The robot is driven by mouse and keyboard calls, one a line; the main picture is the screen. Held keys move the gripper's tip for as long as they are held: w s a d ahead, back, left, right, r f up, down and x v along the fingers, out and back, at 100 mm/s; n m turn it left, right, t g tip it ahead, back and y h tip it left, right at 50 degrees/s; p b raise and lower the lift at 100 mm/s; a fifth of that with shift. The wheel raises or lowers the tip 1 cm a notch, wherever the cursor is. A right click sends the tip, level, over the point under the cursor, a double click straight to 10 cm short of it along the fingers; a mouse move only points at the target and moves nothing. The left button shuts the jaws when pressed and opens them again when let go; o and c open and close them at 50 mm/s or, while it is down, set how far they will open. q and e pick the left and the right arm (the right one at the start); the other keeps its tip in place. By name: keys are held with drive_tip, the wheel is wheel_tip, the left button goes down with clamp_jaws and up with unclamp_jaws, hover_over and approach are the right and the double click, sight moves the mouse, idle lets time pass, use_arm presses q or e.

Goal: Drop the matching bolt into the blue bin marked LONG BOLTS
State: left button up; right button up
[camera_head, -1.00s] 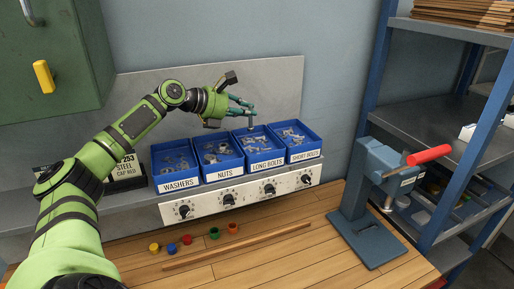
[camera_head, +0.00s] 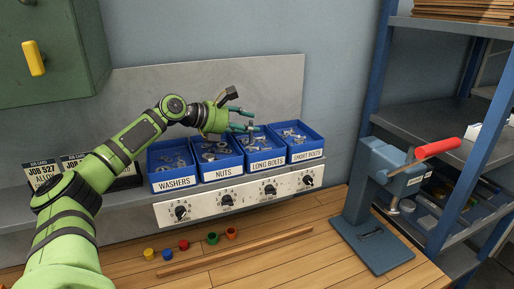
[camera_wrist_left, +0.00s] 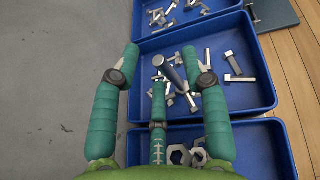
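The blue LONG BOLTS bin (camera_head: 268,163) is third in the row from the left; it also shows in the left wrist view (camera_wrist_left: 256,100) with several bolts inside. My left gripper (camera_head: 246,112) is above this bin with its fingers spread; in the left wrist view the fingers (camera_wrist_left: 160,62) stand wide apart. A dark long bolt (camera_wrist_left: 173,74) shows tilted between and beyond the fingertips, with no finger clearly closed on it. It looks larger than the bin's other bolts; I cannot tell whether it is falling or resting. My right gripper is out of view.
The WASHERS bin (camera_head: 173,183), NUTS bin (camera_head: 223,170) and SHORT BOLTS bin (camera_head: 308,155) flank it above a knob panel (camera_head: 240,199). Job cards (camera_head: 44,172) stand left. A blue vise with a red handle (camera_head: 437,148) stands right. Small coloured cups (camera_head: 183,244) lie on the wooden bench.

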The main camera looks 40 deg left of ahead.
use_arm(q)
drive_tip(key=shift+v, duration=2.65)
drive_tip(key=v, duration=0.6)
drive_tip(key=shift+s+r, duration=0.25)
drive_tip(key=shift+s, duration=0.05)
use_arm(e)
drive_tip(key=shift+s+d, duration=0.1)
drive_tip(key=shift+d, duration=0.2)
use_arm(q)
drive_tip(key=shift+a, duration=0.15)
drive_tip(key=shift+f, duration=0.1)
